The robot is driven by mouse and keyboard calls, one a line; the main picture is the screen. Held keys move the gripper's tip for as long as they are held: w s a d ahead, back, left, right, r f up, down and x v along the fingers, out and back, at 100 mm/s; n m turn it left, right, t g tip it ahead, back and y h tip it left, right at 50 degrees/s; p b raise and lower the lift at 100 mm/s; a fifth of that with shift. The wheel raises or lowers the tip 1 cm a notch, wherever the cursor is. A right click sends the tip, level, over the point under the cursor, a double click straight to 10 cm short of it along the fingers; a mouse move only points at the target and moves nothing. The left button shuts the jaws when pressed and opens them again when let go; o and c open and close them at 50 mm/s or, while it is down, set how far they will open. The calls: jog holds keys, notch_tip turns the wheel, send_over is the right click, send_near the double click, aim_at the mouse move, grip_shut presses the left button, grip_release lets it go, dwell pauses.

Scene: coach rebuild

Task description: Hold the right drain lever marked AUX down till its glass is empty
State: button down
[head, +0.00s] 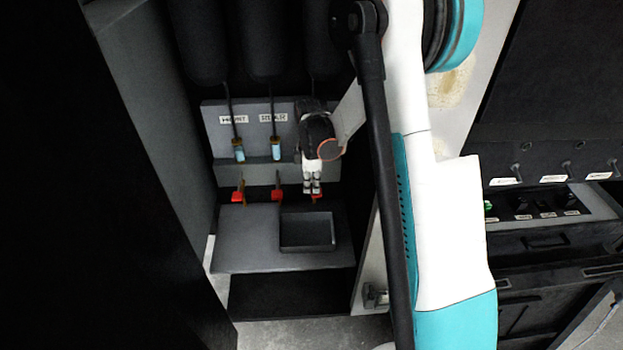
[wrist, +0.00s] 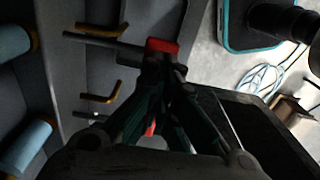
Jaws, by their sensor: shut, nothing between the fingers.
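Three red-tipped drain levers stick out in a row below a grey panel (head: 222,138) in the head view: left (head: 238,197), middle (head: 277,195) and right (head: 317,198). My gripper (head: 313,191) is shut and empty, with its tips at the right lever, covering most of it. In the wrist view my gripper (wrist: 155,62) has its closed tips against or just beside a red lever tip (wrist: 163,46); contact is not certain. The right glass and its label are hidden behind my gripper in the head view. Two blue-filled glasses (wrist: 10,42) (wrist: 27,148) show in the wrist view.
The left glass (head: 239,150) and middle glass (head: 276,149) hold blue liquid under small labels. A dark tray (head: 307,247) sits on the grey shelf (head: 240,245) below the levers. Dark tanks hang above, and a tall side wall (head: 160,110) stands left.

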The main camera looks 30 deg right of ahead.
aim_at(312, 195)
jog(key=shift+f, duration=0.15)
jog(key=f+t+b, duration=0.1)
jog(key=b, duration=0.1)
jog(key=f+t+h+b, duration=0.1)
jog(key=f+b, duration=0.1)
jog(key=shift+s+a, duration=0.15)
jog(key=shift+s, duration=0.2)
jog(key=shift+f+t+b, duration=0.65)
jog(key=shift+t+b, duration=0.05)
jog(key=shift+b, duration=0.45)
jog(key=shift+r, duration=0.25)
dwell(0.8)
jog(key=shift+r+p, duration=0.6)
jog(key=shift+r, duration=0.45)
jog(key=v, duration=1.1)
jog(key=shift+a, duration=0.25)
